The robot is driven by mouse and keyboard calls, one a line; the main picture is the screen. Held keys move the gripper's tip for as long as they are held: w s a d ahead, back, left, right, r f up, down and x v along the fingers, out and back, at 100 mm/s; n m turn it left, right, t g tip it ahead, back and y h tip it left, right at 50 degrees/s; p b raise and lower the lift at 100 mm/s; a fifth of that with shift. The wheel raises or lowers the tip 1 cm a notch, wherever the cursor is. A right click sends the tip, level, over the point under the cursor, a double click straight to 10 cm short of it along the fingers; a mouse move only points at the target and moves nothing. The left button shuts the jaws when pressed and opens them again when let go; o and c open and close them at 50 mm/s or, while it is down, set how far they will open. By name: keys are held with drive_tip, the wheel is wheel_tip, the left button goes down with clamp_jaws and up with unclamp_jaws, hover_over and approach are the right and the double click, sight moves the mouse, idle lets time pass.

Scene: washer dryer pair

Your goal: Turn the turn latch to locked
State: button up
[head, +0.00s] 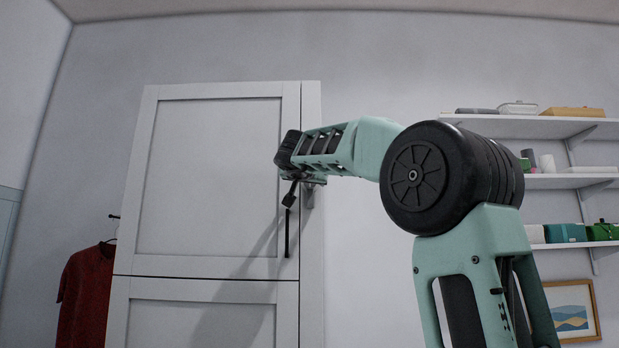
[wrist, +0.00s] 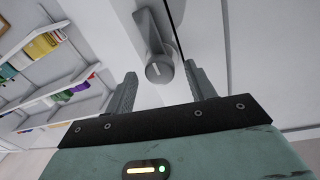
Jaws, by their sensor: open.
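The turn latch (wrist: 160,68) is a grey knob on a long grey plate, mounted on a white surface in the wrist view. Its knob shows between my two fingers, with a visible gap on each side. My gripper (wrist: 160,72) is open and empty. In the head view my gripper (head: 292,163) is at the right edge of the white cabinet's upper door (head: 205,180). I cannot tell how far the knob is turned.
A thin black bar handle (head: 287,235) hangs on the door just below my gripper. Wall shelves (head: 560,181) with boxes and cloths are at the right. A red shirt (head: 85,298) hangs at the left. The wall between cabinet and shelves is bare.

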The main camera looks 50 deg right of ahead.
sight(310, 192)
drive_tip(key=shift+x, duration=1.35)
